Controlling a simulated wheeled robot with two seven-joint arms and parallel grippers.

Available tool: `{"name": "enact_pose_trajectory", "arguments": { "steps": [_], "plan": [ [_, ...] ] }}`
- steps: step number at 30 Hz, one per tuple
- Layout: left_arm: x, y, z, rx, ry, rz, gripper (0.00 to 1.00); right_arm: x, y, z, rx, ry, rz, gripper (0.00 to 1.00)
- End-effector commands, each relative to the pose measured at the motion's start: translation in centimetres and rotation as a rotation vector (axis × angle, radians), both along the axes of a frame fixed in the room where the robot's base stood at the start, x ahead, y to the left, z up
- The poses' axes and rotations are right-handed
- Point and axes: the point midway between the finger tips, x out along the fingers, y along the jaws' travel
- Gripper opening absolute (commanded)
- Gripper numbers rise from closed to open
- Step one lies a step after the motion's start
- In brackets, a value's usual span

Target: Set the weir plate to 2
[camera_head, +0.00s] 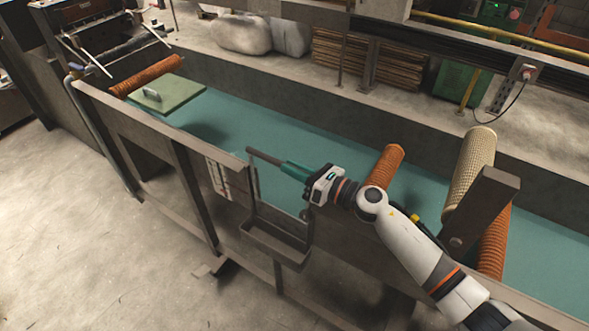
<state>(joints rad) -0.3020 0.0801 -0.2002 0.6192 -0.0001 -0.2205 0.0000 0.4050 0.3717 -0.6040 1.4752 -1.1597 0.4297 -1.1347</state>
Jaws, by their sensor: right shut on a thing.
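My right gripper (284,167) reaches in from the right over the side wall of the water channel. Its teal fingers are shut on the near end of a dark bar (262,156), which looks like the handle of the weir plate. The bar sits at the wall's top edge, above an outlet with a small grey spout box (275,243). The plate itself is hard to tell from the grey wall. A white scale (219,177) with reddish marks is fixed to the wall left of the outlet; its numbers are too small to read. My left gripper is not in view.
Teal water fills the long channel. A green board (178,100) with a handle lies at the channel's far left. Orange ribbed rollers (386,164) and a pale mesh tube (469,170) stand along the channel. The concrete floor (90,240) at left is clear.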

Motion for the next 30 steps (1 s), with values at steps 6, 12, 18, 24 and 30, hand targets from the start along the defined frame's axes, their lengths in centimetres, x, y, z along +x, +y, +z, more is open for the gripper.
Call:
{"name": "enact_pose_trajectory", "arguments": {
  "steps": [6,12,18,24,30],
  "plan": [
    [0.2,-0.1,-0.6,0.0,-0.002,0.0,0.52,0.0,0.0,-0.7,-0.001,0.004,0.0,0.0],
    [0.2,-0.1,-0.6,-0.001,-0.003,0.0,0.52,0.0,0.0,-0.7,-0.001,0.003,0.0,0.27],
    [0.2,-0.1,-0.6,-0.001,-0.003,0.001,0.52,0.0,0.0,-0.7,0.0,0.003,0.001,0.37],
    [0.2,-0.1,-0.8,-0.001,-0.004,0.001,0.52,-0.2,-0.3,-0.8,-0.001,0.002,0.0,0.37],
    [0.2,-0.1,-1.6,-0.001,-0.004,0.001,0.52,-2.0,-2.7,-1.0,-0.003,0.002,0.0,0.37]
  ]
}}
